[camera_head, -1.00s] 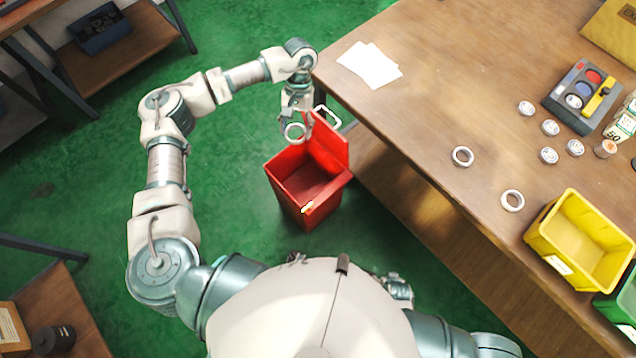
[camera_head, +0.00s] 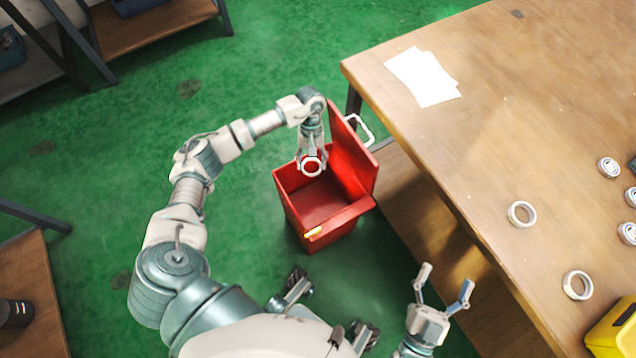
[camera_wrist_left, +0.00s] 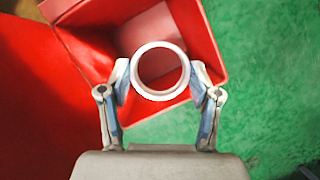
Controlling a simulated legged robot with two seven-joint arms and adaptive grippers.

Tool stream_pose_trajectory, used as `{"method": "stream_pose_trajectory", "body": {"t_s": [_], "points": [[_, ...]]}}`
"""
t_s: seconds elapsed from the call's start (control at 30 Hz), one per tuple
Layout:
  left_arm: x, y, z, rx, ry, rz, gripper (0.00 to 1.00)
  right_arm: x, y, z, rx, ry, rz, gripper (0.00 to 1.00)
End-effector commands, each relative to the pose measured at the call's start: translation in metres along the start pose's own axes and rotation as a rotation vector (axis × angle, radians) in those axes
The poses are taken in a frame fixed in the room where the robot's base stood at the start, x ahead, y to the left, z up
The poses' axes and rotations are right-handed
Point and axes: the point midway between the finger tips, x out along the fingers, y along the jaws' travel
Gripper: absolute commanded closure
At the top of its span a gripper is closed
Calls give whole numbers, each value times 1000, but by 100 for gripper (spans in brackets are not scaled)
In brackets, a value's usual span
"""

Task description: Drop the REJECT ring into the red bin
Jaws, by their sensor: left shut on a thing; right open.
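My left gripper (camera_head: 312,160) is shut on a pale metal ring (camera_head: 311,167). In the head view the ring appears over the back part of the open red bin (camera_head: 330,237). In the left wrist view the ring (camera_wrist_left: 160,71) sits between the two fingertips of the left gripper (camera_wrist_left: 160,80), with the red bin (camera_wrist_left: 212,40) below and beyond it. The bin's lid (camera_head: 352,150) stands open on its right side. No reject mark can be read on the ring. My right gripper (camera_head: 443,285) is open and empty, left of the table's near edge.
The wooden table (camera_head: 480,120) stands at the right. On it lie white papers (camera_head: 422,77), two rings (camera_head: 522,214) (camera_head: 577,285), several small round parts (camera_head: 608,167) and a yellow bin (camera_head: 615,330). Green floor (camera_head: 240,90) is clear around the red bin.

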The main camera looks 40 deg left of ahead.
Motion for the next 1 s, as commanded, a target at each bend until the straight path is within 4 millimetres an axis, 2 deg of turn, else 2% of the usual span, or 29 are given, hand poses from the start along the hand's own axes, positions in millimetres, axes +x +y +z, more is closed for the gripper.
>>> {"method": "stream_pose_trajectory", "body": {"t_s": [0.23, 0.4, 0.8, 0.83, 0.93, 1.0], "points": [[30, 6, -7, 1, 0, -8, 75, -6, 5, -18, 19, 157, -1, 17], [44, 4, -15, 3, -1, -5, 75, -10, 1, -30, 22, 251, -4, 17], [49, 3, -18, 6, -1, -1, 75, -12, -3, -38, 22, 295, -7, 17], [49, 3, -18, 6, -1, -1, 32, -12, -3, -37, 23, 294, -6, 17], [49, 4, -17, 4, 1, -3, 8, -10, -2, -35, 23, 291, -6, 17], [48, 5, -16, 4, 2, -5, 8, -10, -2, -35, 23, 291, -6, 17]]}}
